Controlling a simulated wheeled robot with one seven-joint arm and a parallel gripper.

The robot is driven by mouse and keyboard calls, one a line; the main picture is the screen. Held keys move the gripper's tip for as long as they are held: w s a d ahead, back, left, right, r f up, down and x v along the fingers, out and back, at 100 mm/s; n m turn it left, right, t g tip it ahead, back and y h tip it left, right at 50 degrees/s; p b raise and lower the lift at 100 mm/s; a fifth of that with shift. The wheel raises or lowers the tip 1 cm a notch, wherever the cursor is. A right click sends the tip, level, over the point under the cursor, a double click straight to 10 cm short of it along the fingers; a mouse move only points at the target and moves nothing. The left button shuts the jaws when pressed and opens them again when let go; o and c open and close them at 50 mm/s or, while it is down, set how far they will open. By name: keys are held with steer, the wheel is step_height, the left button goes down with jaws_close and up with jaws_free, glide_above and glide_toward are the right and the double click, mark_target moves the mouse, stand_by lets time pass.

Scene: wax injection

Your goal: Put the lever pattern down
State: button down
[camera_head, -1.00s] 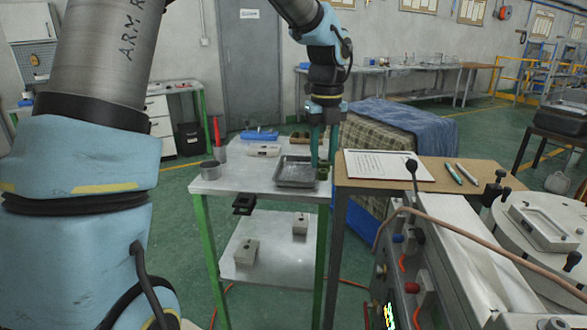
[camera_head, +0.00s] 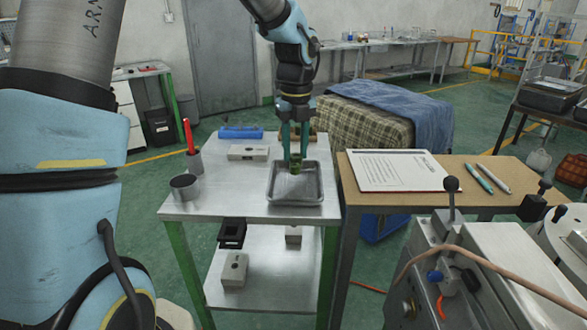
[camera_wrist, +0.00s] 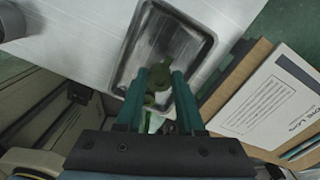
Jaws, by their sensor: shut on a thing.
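The lever pattern (camera_head: 295,167) is a small green piece between the fingertips of my gripper (camera_head: 295,160). In the wrist view it shows as a dark green piece with a rounded end (camera_wrist: 161,76) between the teal fingers (camera_wrist: 158,95). My gripper is shut on it and points down over the grey metal tray (camera_head: 272,196), within its outline in the head view. I cannot tell whether the piece touches the tray floor. The tray's rim (camera_wrist: 128,62) also shows in the wrist view.
The tray stands on a metal table (camera_head: 225,208). A clipboard (camera_head: 397,170) lies on the wooden table at right.

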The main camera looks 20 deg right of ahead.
mark_target(295, 155)
steer(key=shift+f+p, duration=0.35)
steer(key=shift+f, duration=2.35)
steer(key=c, duration=0.5)
jaws_free()
step_height(295, 155, up, 12)
steer(key=shift+r+b, duration=0.1)
steer(key=shift+b, duration=0.55)
